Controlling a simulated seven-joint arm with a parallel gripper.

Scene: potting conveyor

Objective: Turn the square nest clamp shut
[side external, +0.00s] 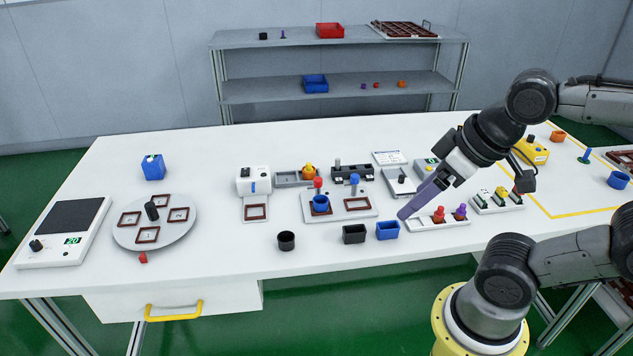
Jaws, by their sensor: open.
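A white fixture plate (338,212) in the middle of the table carries two brown-framed nests. The left nest holds a round blue cup (320,204), with a red-topped clamp post (318,184) behind it. The right nest (357,204) is a brown square frame that looks empty, with a blue-topped clamp post (355,181) behind it. How far either clamp is turned is too small to tell. My gripper (404,213), with purple fingers, is open and apart from both clamps, to the right of the plate. It appears empty; the finger gap is hard to see.
A black square cup (354,234), a blue square cup (388,230) and a dark round cup (286,241) stand in front of the plate. A tray with red and purple pegs (439,222) lies right of my fingertips.

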